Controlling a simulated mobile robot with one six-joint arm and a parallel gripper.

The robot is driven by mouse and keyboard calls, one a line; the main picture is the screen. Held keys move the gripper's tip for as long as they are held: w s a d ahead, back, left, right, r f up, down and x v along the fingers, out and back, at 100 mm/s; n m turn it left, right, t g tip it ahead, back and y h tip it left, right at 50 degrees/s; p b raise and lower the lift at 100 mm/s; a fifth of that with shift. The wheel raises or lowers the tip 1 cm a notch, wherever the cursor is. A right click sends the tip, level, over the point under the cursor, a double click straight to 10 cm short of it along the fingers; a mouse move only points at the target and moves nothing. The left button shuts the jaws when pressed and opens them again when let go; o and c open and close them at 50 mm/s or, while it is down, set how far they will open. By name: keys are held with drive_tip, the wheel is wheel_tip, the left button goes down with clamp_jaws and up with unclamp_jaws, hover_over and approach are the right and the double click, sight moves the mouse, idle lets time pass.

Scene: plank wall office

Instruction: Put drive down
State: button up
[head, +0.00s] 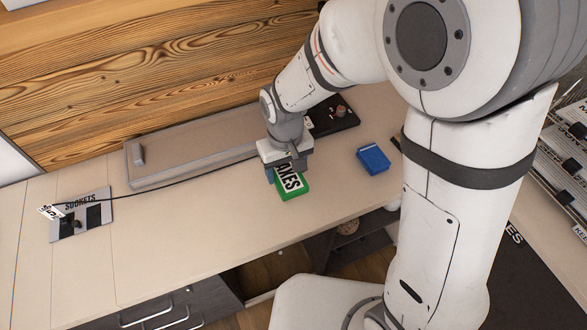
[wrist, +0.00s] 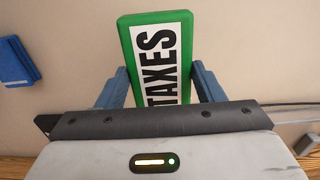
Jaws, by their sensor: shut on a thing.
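The drive is a green box with a white label reading "TAXES" (wrist: 158,50). In the head view the same green drive (head: 291,183) is at the middle of the light counter, under my gripper (head: 285,170). In the wrist view my gripper (wrist: 160,85) has its blue fingers on both sides of the drive, shut on it. The near end of the drive is hidden by the gripper body. I cannot tell whether the drive touches the counter or hangs just above it.
A blue box (head: 373,159) lies right of the drive. A black tray (head: 332,117) is behind. A long raised beige block (head: 190,156) runs along the wall. A grey "SOCKETS" plate (head: 81,215) with a black cable is at the left. Counter between plate and drive is clear.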

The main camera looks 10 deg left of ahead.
sight(288, 171)
drive_tip(key=f, duration=0.3)
drive_tip(key=shift+w+d, duration=0.15)
drive_tip(key=shift+w, duration=0.05)
drive_tip(key=shift+f+b, duration=0.3)
drive_tip(key=shift+f, duration=1.55)
drive_tip(key=o, duration=1.1)
wheel_tip(288, 171, up, 12)
drive_tip(key=shift+r+p, duration=0.15)
drive_tip(key=shift+p, duration=0.45)
drive_tip(key=s+d+r+m, duration=0.2)
drive_tip(key=d, duration=0.5)
drive_tip(key=s+d+r+m+t, duration=0.1)
drive_tip(key=s+d+r+m, duration=0.1)
drive_tip(key=d, duration=0.6)
drive_tip(key=s+d+r+m+t, duration=0.1)
drive_tip(key=s+d+r+m, duration=0.1)
drive_tip(key=d, duration=0.6)
drive_tip(key=shift+s+d+r, duration=0.15)
drive_tip(key=shift+s+r, duration=0.2)
drive_tip(key=shift+r, duration=0.25)
drive_tip(key=shift+s+d+r, duration=0.1)
drive_tip(key=shift+s+r, duration=0.2)
drive_tip(key=shift+r, duration=0.3)
